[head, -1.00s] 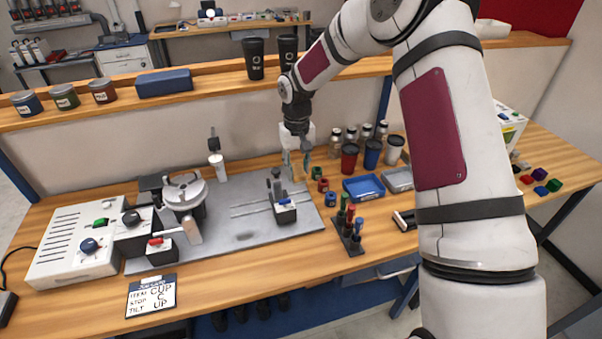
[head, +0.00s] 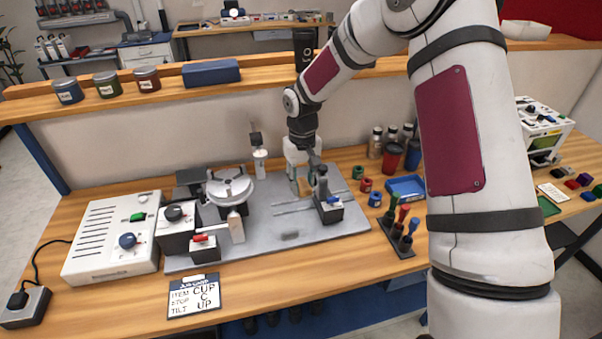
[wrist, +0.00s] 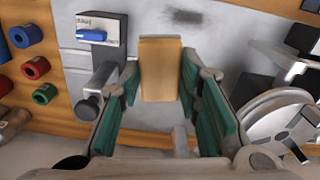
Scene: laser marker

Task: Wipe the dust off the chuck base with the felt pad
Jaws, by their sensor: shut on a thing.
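The grey chuck base (head: 262,243) is a flat plate on the bench, bearing a round chuck (head: 230,187). A dark dust patch (head: 290,235) lies near its front edge; it also shows at the top of the wrist view (wrist: 185,16). My gripper (head: 304,178) is over the back part of the plate, behind the patch. In the wrist view its green-lined fingers are around a tan block (wrist: 160,68), which looks like the felt pad. The pad's underside is hidden, and I cannot tell whether it touches the plate.
A sliding stop (head: 328,208) stands on the plate just right of my gripper. A white control box (head: 112,238) is at the left. Coloured rings (head: 366,185), a blue tray (head: 406,187) and a rack of coloured tools (head: 400,240) are at the right. The plate's front strip is mostly clear.

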